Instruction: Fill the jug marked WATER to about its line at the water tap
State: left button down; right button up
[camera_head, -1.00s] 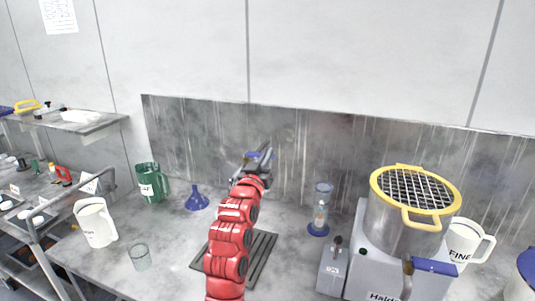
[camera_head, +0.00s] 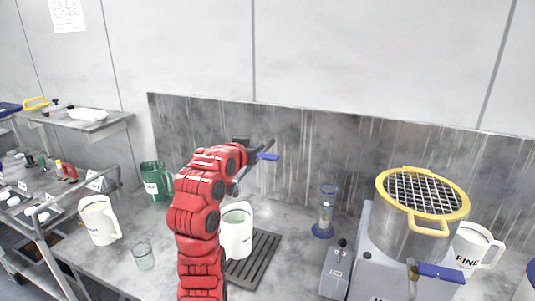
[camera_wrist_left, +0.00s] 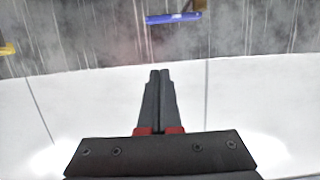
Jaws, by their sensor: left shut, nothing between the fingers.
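A white jug (camera_head: 237,236) stands upright on the dark drain grate (camera_head: 262,256). Its open top shows a pale greenish inside; I cannot tell the level, and the small print on its side is unreadable. My red arm hides its left edge. The grey tap with a blue lever (camera_head: 268,156) is above and behind the jug; the lever also shows in the left wrist view (camera_wrist_left: 173,18). My left gripper (camera_head: 243,143) is up by the tap, partly hidden by my arm. In the left wrist view its fingers (camera_wrist_left: 160,74) are shut and empty, apart from the lever.
A green jug (camera_head: 154,182), a white jug (camera_head: 100,222) and a glass beaker (camera_head: 143,257) stand left. Right are a blue-based cylinder (camera_head: 324,222), a grey switch box (camera_head: 337,270), a yellow-rimmed pot (camera_head: 410,232) and a FINE jug (camera_head: 474,250). A steel backsplash (camera_head: 340,150) stands behind.

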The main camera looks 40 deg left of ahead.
pick_arm(q)
jog(key=p, duration=0.4)
send_over(264, 156)
jog(key=s+d, duration=0.1)
jog(key=d, duration=0.2)
notch_tip(264, 156, down, 2)
notch_tip(264, 156, down, 4)
jog(key=shift+f+p, duration=0.25)
jog(key=shift+p, duration=0.9)
jog(key=f+m+b, duration=0.1)
jog(key=b, duration=0.2)
jog(key=f+m+b, duration=0.1)
jog(key=b, duration=0.2)
jog(key=f+m+y+b, duration=0.1)
jog(key=b, duration=0.3)
jog(key=shift+d, duration=0.25)
